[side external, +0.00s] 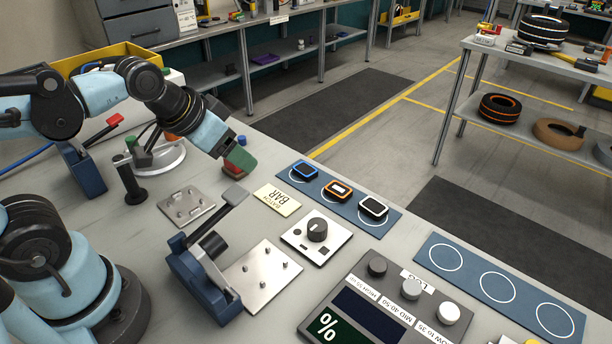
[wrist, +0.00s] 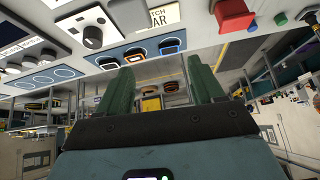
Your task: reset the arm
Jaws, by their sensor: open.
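My gripper (side external: 240,162) hangs in the air left of the blue patch strip in the side view, tilted down and to the right. In the wrist view its two green fingers (wrist: 161,82) stand well apart with nothing between them. My gripper is open and empty. The blue toggle clamp (side external: 205,275) stands in front with its grey-tipped lever (side external: 220,215) slanting up to the right. It is clear of my gripper. A bare metal plate with pegs (side external: 262,278) lies beside the clamp.
A patch strip (side external: 390,222) holds blue, orange and white-framed patches. A knob panel (side external: 317,236), a label card (side external: 277,199) and a display box (side external: 365,310) lie nearby. An empty-ringed strip (side external: 477,262) is at right. A red-handled clamp (side external: 85,165) stands behind.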

